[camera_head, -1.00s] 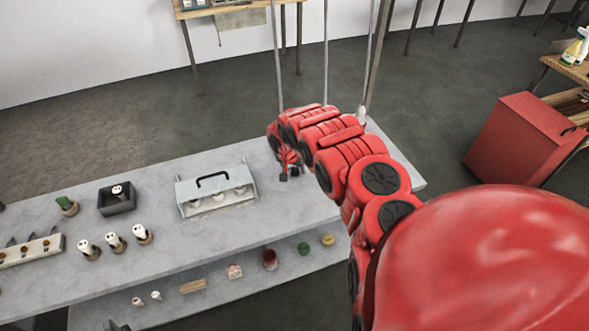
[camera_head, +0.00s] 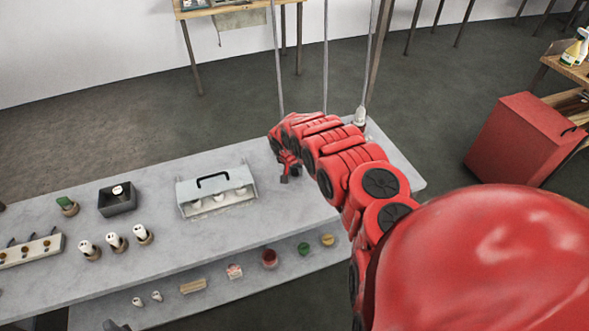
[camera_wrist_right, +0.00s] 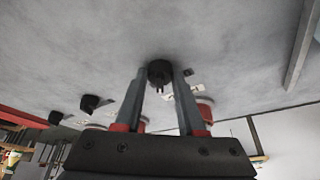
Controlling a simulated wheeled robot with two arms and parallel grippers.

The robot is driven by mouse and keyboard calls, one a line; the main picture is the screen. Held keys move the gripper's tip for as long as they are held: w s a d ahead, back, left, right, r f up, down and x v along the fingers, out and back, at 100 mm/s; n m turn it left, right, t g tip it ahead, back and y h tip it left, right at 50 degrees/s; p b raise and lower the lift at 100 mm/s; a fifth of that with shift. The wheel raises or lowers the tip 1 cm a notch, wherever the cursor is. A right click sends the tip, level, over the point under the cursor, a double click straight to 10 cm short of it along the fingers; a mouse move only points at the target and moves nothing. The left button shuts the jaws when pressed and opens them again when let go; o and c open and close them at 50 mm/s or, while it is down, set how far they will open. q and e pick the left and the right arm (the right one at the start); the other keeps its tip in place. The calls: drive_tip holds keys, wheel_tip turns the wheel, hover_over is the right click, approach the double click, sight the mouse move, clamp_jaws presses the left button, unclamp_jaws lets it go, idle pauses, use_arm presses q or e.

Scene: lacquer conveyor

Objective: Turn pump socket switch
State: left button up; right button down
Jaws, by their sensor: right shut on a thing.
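My right gripper (camera_head: 290,175) is low over the right part of the grey table in the head view. In the right wrist view its two grey fingers (camera_wrist_right: 160,88) are closed on a small round black knob (camera_wrist_right: 159,70) against a grey surface. I take this knob to be the pump socket switch; its markings and angle are too small to read. In the head view the arm and gripper hide it. My left gripper is not in view.
A clear-sided case with a black handle (camera_head: 213,180) stands left of my right gripper on the table (camera_head: 165,185). Several white-topped bottles and a dark square box (camera_head: 117,207) stand farther left. Thin vertical poles (camera_head: 325,60) rise behind my arm. A lower shelf (camera_head: 215,303) holds small items.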

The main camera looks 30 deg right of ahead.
drive_tip(key=shift+n, duration=0.4)
drive_tip(key=shift+s+r+n+t+y+p, duration=0.1)
drive_tip(key=shift+n+t+y+p, duration=0.3)
drive_tip(key=shift+n, duration=0.3)
drive_tip(key=n+p, duration=0.2)
drive_tip(key=shift+d+r+n+y, duration=0.2)
drive_tip(key=shift+d+n+y, duration=0.05)
drive_tip(key=shift+n+y, duration=0.05)
drive_tip(key=shift+f+n+t+y+p, duration=0.1)
drive_tip(key=shift+n+t+y+p, duration=0.25)
drive_tip(key=shift+n+p, duration=0.5)
drive_tip(key=shift+d+f+n, duration=0.1)
drive_tip(key=shift+n, duration=0.35)
drive_tip(key=shift+f+n+y, duration=0.1)
drive_tip(key=shift+n+y, duration=0.35)
drive_tip(key=shift+n, duration=0.35)
drive_tip(key=shift+f+n+b, duration=0.1)
drive_tip(key=shift+n+b, duration=0.25)
drive_tip(key=shift+n, duration=0.05)
drive_tip(key=shift+n+y+b, duration=0.6)
drive_tip(key=shift+n+b, duration=0.1)
drive_tip(key=shift+n, duration=0.4)
drive_tip(key=shift+s, duration=0.1)
